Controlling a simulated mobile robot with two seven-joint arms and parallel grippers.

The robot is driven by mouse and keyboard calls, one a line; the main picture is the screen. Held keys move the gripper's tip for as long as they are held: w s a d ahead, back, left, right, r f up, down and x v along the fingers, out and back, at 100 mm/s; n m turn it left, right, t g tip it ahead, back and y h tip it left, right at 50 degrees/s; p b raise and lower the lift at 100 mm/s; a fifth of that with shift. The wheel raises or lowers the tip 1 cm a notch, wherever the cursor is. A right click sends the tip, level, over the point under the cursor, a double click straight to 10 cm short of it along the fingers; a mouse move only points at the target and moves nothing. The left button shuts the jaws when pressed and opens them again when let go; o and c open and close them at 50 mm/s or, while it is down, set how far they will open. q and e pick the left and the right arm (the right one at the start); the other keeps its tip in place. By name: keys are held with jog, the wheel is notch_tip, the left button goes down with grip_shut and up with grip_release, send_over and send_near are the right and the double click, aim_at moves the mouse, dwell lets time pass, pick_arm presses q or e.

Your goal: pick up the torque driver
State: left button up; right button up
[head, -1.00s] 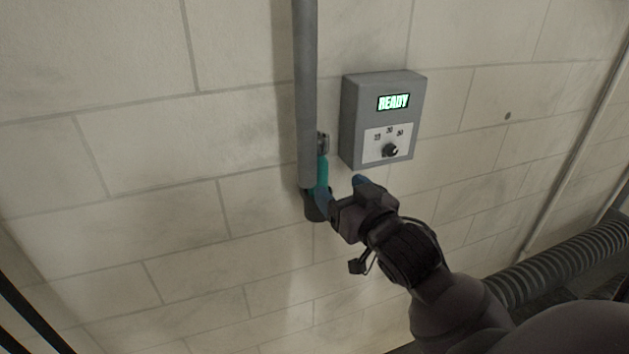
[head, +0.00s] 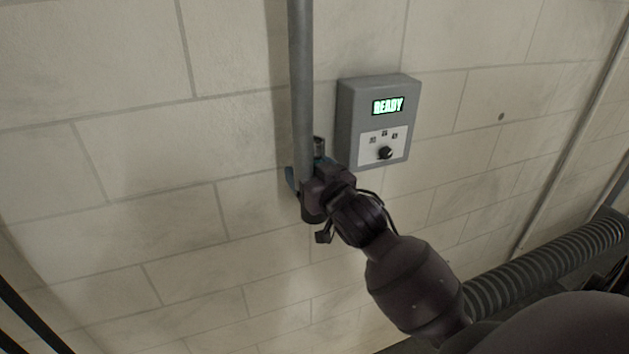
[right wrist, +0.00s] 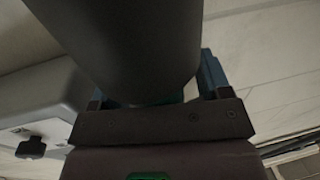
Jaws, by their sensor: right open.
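The torque driver (head: 319,147) is mostly hidden; its grey upper end shows beside the grey pipe in the head view. A dark cylindrical lower part (head: 311,222) shows below my gripper. My right gripper (head: 306,172) is open around the driver's middle, with one blue finger at the left and the other mostly hidden. In the right wrist view, the blue fingers (right wrist: 155,92) lie on either side of a large dark cylinder (right wrist: 130,45), with a sliver of teal at its end. Contact between fingers and driver cannot be told. My left gripper is not in view.
A grey vertical pipe (head: 301,80) runs down the block wall directly beside the driver. A grey control box (head: 350,120) reading READY, with a black knob (head: 385,153), is close at the right. A ribbed hose (head: 545,268) lies at the lower right. The wall at the left is clear.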

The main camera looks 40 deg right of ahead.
jog(key=c, duration=1.1)
jog(key=shift+c, duration=0.8)
jog(key=shift+r, duration=0.1)
